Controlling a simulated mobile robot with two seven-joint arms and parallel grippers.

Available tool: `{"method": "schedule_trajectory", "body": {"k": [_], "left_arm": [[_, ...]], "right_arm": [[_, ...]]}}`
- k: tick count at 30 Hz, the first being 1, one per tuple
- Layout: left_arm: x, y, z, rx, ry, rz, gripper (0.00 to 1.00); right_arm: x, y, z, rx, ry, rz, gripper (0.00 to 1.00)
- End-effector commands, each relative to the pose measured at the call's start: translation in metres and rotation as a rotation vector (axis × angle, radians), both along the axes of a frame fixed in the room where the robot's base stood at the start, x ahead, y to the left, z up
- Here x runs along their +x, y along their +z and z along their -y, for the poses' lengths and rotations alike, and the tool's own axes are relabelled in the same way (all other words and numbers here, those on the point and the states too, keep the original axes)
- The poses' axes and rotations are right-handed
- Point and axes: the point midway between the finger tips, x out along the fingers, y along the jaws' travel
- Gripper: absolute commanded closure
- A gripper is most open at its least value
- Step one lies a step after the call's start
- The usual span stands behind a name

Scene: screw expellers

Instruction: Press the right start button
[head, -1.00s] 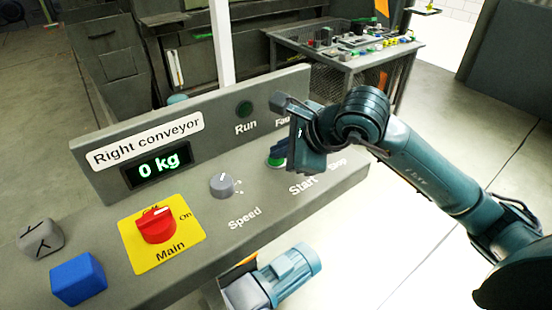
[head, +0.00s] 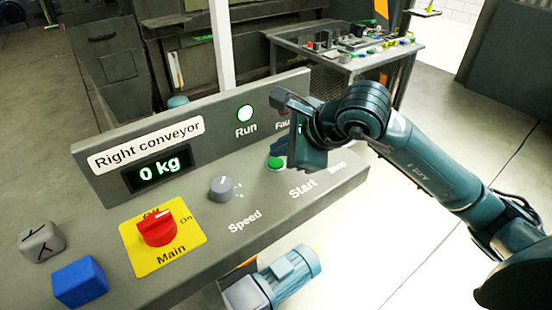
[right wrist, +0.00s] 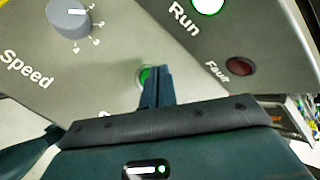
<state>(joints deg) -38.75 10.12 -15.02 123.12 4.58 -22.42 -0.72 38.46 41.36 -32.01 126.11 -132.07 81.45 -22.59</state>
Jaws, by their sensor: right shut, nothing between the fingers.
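The green Start button (head: 276,163) is on the grey panel of the right conveyor, above the "Start" label. My right gripper (head: 279,149) is shut and empty, with its fingertips just above and behind the button in the head view. In the right wrist view the closed fingers (right wrist: 155,88) partly cover the green button (right wrist: 144,76). Whether they touch it is hard to tell. The Run lamp (head: 245,113) is lit bright green and also shows lit in the right wrist view (right wrist: 208,4). My left gripper is not in view.
A blue cube (head: 80,281) and a grey cube (head: 41,241) lie at the left. The Fault lamp (right wrist: 240,67) is dark red. The Stop area is partly hidden by my gripper.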

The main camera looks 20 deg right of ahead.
Motion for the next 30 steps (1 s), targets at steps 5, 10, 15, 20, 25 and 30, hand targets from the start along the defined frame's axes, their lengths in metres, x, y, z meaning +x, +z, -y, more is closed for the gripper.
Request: {"method": "schedule_trajectory", "body": {"k": [5,10,15,20,25,30], "left_arm": [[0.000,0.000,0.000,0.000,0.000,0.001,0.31],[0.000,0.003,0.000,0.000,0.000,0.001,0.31],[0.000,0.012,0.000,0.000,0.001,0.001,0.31],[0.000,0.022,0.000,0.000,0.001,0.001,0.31],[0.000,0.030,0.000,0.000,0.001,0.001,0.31],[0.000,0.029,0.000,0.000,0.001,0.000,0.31]], "right_arm": [[0.000,0.000,0.000,0.000,0.000,0.000,1.00],[0.000,0.004,0.000,0.001,0.000,0.001,1.00],[0.000,0.020,0.000,0.000,0.000,0.003,1.00],[0.000,0.036,0.000,0.001,0.000,0.002,1.00],[0.000,0.050,0.000,0.001,-0.001,0.002,1.00],[0.000,0.050,0.000,0.001,0.000,0.001,1.00]]}}
